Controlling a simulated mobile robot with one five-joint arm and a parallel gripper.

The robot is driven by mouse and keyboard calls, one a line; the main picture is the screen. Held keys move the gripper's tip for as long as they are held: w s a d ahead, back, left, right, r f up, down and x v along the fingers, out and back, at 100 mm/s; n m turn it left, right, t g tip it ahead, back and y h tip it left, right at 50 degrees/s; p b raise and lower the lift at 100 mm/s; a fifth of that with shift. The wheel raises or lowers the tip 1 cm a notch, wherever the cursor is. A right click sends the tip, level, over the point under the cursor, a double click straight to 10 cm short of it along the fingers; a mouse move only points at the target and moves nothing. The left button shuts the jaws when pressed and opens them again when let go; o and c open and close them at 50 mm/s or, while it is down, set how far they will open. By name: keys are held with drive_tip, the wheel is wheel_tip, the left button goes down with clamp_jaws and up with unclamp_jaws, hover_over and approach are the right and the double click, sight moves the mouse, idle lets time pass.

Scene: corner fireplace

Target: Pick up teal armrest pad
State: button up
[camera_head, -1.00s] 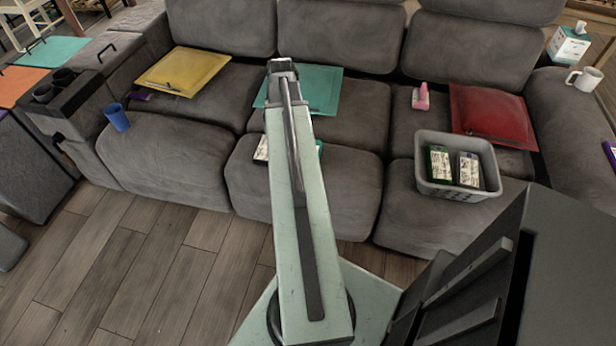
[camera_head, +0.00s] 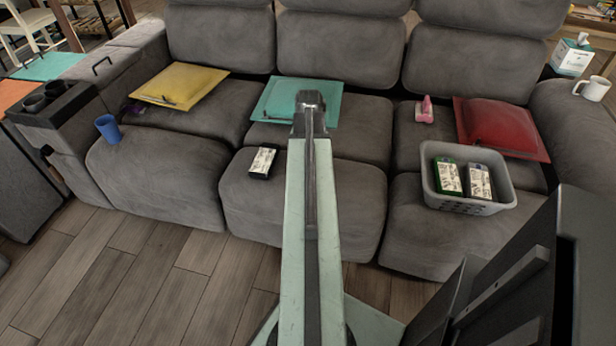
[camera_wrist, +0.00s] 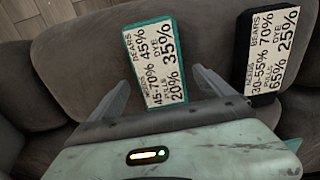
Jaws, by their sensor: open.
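The teal armrest pad (camera_wrist: 146,30), a flat teal-edged block with a white printed label, lies on the grey sofa seat in the wrist view. My gripper (camera_wrist: 160,77) is open, with one finger on each side of the pad's near end. Nothing shows as gripped, and I cannot tell whether the fingers touch it. In the head view my arm hides the pad and the gripper. A similar black labelled block (camera_wrist: 270,50) lies to the right in the wrist view; it also shows left of my arm in the head view (camera_head: 262,162).
A teal cushion (camera_head: 275,97), a yellow cushion (camera_head: 180,85) and a red cushion (camera_head: 500,125) rest on the sofa. A grey basket (camera_head: 468,207) holding labelled blocks stands on the right seat. A blue cup (camera_head: 108,128) is at left. The front floor is clear.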

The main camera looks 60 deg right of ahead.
wheel_tip(320, 180, down, 2)
drive_tip(key=shift+f+b, duration=0.1)
drive_tip(key=shift+b, duration=0.3)
drive_tip(key=c, duration=1.5)
drive_tip(key=shift+r, duration=0.2)
